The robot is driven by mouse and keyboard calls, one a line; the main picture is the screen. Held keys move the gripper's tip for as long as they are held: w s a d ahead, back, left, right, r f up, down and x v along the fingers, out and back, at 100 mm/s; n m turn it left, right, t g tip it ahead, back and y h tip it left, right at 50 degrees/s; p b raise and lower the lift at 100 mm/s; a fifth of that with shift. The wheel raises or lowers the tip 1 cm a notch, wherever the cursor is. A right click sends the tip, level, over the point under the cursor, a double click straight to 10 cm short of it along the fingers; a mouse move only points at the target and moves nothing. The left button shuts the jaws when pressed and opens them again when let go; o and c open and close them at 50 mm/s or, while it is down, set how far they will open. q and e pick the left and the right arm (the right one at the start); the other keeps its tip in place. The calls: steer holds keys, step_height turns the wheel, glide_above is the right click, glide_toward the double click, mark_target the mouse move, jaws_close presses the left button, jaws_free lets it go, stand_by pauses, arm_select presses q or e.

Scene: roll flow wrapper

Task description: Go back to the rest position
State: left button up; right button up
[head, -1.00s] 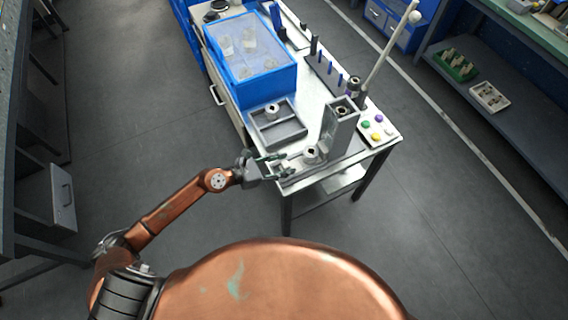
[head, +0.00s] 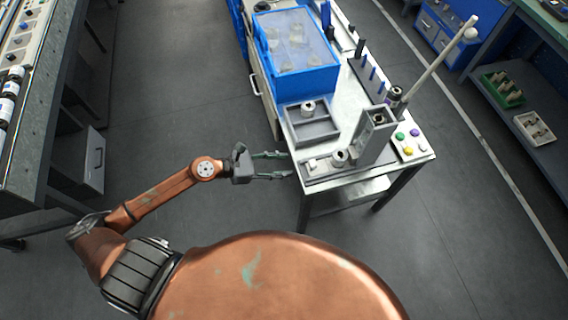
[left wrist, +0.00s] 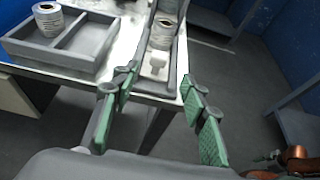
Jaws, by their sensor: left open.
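My left gripper (head: 288,165) is open and empty, just off the left front edge of the metal work table (head: 345,96). It also shows in the left wrist view (left wrist: 163,110), with green-padded fingers spread wide and nothing between them. A roll (head: 340,156) sits on the grey wrapper base near the gripper; it also shows in the left wrist view (left wrist: 163,32). Another roll (head: 308,107) is in the grey divided tray (head: 318,133), and it is at the upper left of the left wrist view (left wrist: 48,18). My right gripper is not in view.
A blue bin (head: 310,82) with a clear lid stands behind the tray. A grey upright block (head: 374,138) and a button panel (head: 409,145) are at the table's right. A bench (head: 40,130) stands at far left. Open floor lies between them.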

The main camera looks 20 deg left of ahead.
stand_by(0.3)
